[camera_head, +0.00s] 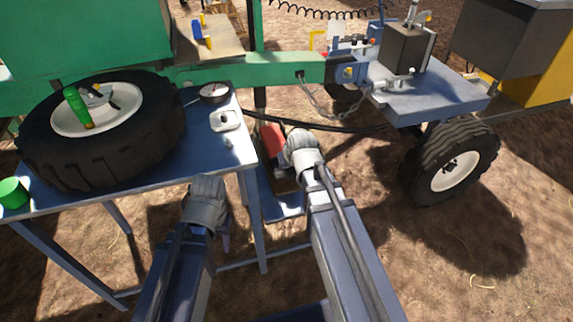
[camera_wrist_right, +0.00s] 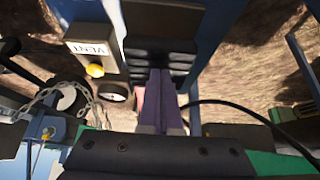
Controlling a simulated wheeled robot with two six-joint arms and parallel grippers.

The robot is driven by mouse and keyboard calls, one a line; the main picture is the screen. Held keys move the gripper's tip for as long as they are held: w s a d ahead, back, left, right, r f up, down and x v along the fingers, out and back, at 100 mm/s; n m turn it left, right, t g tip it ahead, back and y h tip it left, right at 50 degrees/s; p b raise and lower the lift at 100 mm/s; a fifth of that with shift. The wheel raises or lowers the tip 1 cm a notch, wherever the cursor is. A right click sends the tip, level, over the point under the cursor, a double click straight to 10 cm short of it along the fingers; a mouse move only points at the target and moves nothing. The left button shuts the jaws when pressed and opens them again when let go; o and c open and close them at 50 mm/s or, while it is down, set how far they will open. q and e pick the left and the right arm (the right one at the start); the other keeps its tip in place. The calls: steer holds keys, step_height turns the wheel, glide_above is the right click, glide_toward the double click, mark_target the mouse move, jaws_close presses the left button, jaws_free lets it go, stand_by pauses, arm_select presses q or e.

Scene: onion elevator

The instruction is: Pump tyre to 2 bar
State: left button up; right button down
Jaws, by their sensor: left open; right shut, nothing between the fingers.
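The tyre (camera_head: 150,112), black with a white rim, lies flat on a blue table. A green-handled tool (camera_head: 76,105) with a yellow end rests over its rim. A round dark gauge (camera_head: 214,92) lies on the table to its right. My left gripper (camera_head: 223,236) is open below the table's front edge, mostly hidden by its wrist. My right gripper (camera_wrist_right: 160,78) is shut and empty over dark ribbed equipment (camera_wrist_right: 160,50). A box labelled VENT (camera_wrist_right: 92,48) with a yellow button (camera_wrist_right: 95,70) and a small gauge (camera_wrist_right: 117,95) is beside its fingers. A red part (camera_head: 272,140) shows beside my right wrist.
The blue table (camera_head: 180,165) also holds a pale dish (camera_head: 225,120) and a green cylinder (camera_head: 13,192). A blue wheeled trailer (camera_head: 430,100) stands at right, with a chain (camera_head: 325,103) and black hose nearby. Open dirt lies at front right.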

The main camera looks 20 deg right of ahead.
steer(key=shift+s+f, duration=0.25)
